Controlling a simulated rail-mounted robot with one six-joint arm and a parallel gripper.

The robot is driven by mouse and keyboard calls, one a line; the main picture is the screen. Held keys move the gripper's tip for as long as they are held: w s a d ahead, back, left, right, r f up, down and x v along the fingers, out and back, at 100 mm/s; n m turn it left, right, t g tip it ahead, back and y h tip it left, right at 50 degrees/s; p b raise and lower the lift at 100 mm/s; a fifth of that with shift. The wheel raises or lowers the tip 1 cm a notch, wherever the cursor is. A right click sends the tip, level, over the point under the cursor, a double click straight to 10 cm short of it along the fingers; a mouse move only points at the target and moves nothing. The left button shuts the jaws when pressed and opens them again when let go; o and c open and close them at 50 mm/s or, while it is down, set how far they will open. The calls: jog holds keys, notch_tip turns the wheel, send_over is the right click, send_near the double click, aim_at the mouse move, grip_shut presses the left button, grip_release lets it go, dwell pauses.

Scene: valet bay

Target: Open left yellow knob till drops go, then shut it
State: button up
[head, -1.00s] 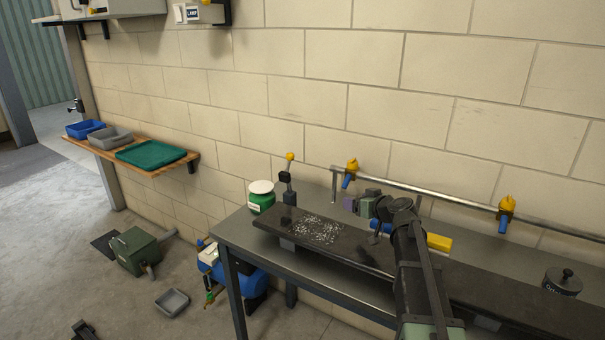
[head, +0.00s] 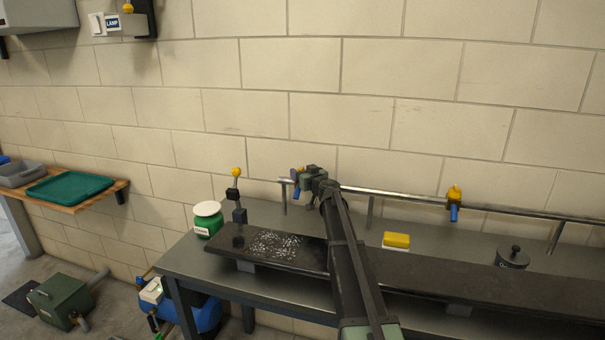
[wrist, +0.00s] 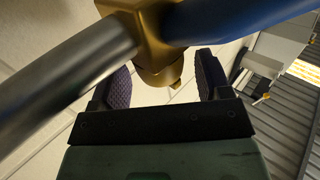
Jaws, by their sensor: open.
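The left tap sits on the wall rail; in the head view only its blue spout (head: 296,190) shows clearly, its yellow knob hidden by my gripper (head: 298,177). In the wrist view the tap's golden-yellow body and knob (wrist: 158,62) are close, with the blue spout (wrist: 235,20) beside them. My gripper (wrist: 164,80) is open, one purple-grey finger on each side of the knob's end. Gaps show on both sides, so it looks ungripped. No drops are visible at the spout. The right tap, with yellow knob (head: 454,191), stands further along the rail.
The metal rail (head: 385,194) runs along the wall above the bench. A dark slab (head: 420,278) with a white-speckled patch (head: 275,243) lies below. A yellow block (head: 396,240), a dark lidded pot (head: 512,258), a green jar (head: 208,222) and a yellow-topped lever (head: 236,172) stand around it.

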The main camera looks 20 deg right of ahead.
jog(key=shift+w, duration=0.25)
jog(key=shift+a, duration=0.1)
jog(key=c, duration=0.9)
jog(key=shift+h, duration=0.3)
jog(key=m+h, duration=0.2)
jog(key=m+g+h, duration=0.1)
jog(key=h, duration=0.2)
jog(key=m+h, duration=0.2)
jog(key=h, duration=0.1)
jog(key=shift+a+m+g, duration=0.3)
jog(key=m+g+h, duration=0.1)
jog(key=h, duration=0.1)
jog(key=m+g+h, duration=0.1)
jog(key=m+h, duration=0.1)
jog(key=shift+w+g, duration=0.15)
jog(key=shift+g, duration=0.25)
jog(key=shift+a+m+g+h, duration=0.1)
jog(key=shift+m+g+h, duration=1.6)
jog(key=shift+g+h, duration=0.1)
